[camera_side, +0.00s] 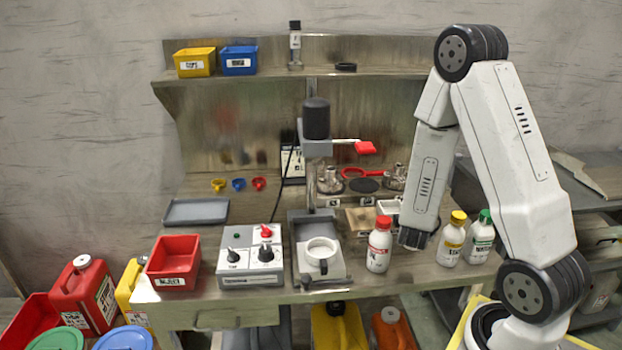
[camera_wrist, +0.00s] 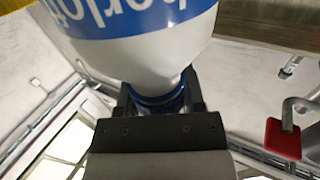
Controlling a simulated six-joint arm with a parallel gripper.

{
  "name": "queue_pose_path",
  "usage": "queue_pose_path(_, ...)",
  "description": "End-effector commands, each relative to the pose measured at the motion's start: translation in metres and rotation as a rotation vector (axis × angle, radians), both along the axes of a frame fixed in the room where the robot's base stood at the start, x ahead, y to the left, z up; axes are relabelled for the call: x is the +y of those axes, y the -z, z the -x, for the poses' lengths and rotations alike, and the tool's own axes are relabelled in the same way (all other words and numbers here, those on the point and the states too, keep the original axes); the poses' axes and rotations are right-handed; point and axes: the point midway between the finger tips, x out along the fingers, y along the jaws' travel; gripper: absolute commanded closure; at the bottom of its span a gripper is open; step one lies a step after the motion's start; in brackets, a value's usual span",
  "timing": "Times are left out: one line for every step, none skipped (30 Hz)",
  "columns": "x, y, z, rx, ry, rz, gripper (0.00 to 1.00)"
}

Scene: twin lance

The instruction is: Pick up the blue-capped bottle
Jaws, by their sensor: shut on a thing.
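In the wrist view, a white bottle (camera_wrist: 125,62) with a blue label band fills the top middle. Its blue cap (camera_wrist: 157,104) sits between the fingers of my gripper (camera_wrist: 160,92), which is shut on it. In the side view, my gripper (camera_side: 413,239) points down at the bench, between the red-capped bottle (camera_side: 379,248) and the yellow-capped bottle (camera_side: 452,242). The blue-capped bottle cannot be made out in the side view. Whether its base touches the bench cannot be told.
A green-capped bottle (camera_side: 480,240) stands right of the yellow-capped one. Left of the red-capped bottle are a white cup (camera_side: 321,254), a control box (camera_side: 250,262) and a red bin (camera_side: 173,262). A press with a red lever (camera_side: 366,148) stands behind.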

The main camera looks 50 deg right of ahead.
Motion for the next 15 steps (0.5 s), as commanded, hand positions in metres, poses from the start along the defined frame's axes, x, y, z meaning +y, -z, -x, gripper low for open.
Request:
queue_pose_path(0.0, -0.006, 0.0, -0.003, 0.0, 0.002, 1.0)
queue_pose_path(0.0, -0.009, 0.0, -0.004, 0.0, 0.002, 1.0)
queue_pose_path(0.0, -0.012, 0.0, -0.004, 0.0, 0.002, 1.0)
queue_pose_path(0.0, -0.015, 0.0, -0.004, 0.0, 0.003, 1.0)
queue_pose_path(0.0, -0.017, 0.0, -0.003, 0.0, 0.002, 1.0)
queue_pose_path(0.0, -0.02, 0.0, -0.003, 0.0, 0.002, 1.0)
queue_pose_path(0.0, -0.022, 0.0, -0.004, 0.001, 0.002, 1.0)
queue_pose_path(0.0, -0.024, 0.0, -0.002, 0.001, 0.001, 1.0)
queue_pose_path(0.0, -0.026, 0.0, -0.003, 0.001, 0.002, 1.0)
queue_pose_path(0.0, -0.027, 0.0, -0.003, 0.001, 0.002, 1.0)
queue_pose_path(0.0, -0.028, 0.0, -0.002, 0.001, 0.003, 1.0)
queue_pose_path(0.0, -0.029, 0.0, -0.001, 0.0, 0.002, 1.0)
queue_pose_path(0.0, -0.03, 0.0, -0.001, 0.0, 0.002, 1.0)
queue_pose_path(0.0, -0.031, 0.0, 0.0, 0.0, 0.001, 1.0)
queue_pose_path(0.0, -0.031, 0.0, 0.0, 0.0, 0.001, 1.0)
